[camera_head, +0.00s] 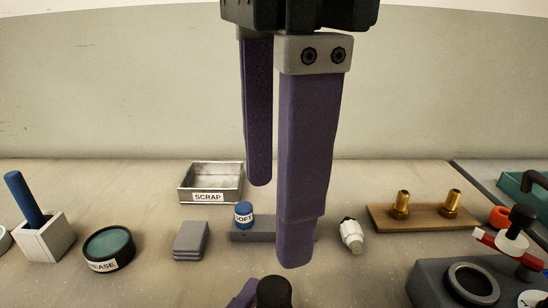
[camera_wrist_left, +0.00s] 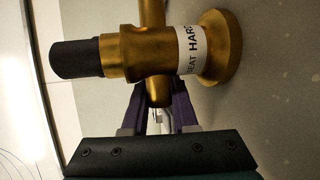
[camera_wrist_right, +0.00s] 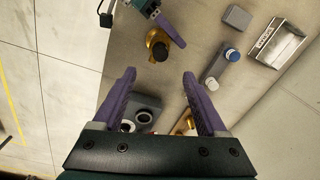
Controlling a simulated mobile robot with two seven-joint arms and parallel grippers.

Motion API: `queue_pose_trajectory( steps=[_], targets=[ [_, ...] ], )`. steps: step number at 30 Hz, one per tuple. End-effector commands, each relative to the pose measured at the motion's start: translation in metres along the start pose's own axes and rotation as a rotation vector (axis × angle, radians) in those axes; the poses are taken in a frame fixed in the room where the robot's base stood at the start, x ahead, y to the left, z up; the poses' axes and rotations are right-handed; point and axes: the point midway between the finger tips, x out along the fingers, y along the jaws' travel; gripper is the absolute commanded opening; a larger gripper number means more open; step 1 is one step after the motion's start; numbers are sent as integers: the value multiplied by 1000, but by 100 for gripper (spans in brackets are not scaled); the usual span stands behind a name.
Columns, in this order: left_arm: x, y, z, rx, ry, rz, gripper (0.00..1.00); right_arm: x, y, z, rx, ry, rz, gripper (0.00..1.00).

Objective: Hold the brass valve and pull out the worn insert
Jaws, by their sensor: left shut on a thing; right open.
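The brass valve (camera_wrist_left: 188,55) carries a white label, partly readable as "EAT HAR", and has a round flange. A black cylindrical piece (camera_wrist_left: 76,58) sits in its end; I cannot tell whether this is the worn insert. My left gripper (camera_wrist_left: 160,112) is shut on the valve's body. In the head view only the black piece (camera_head: 273,292) and a bit of purple left finger show at the bottom edge. The right wrist view shows the brass valve (camera_wrist_right: 153,36) from above, with the left gripper beside it. My right gripper (camera_head: 277,224) is open and empty, apart from the valve.
At right are a white fitting (camera_head: 352,235), a board (camera_head: 427,219) with two brass fittings, and a dark fixture (camera_head: 430,280).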

Motion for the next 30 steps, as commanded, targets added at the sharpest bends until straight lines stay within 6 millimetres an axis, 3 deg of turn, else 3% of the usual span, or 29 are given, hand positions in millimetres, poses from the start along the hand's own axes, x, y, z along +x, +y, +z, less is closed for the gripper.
queue_pose_trajectory(
  steps=[5,21,30],
  targets=[
    [0,0,0,0,0,0,0,12,1,0,41,-1,2,75],
    [0,0,0,0,0,0,0,108,1,0,39,0,3,75],
    [0,0,0,0,0,0,0,120,0,0,37,0,0,75]
  ],
)
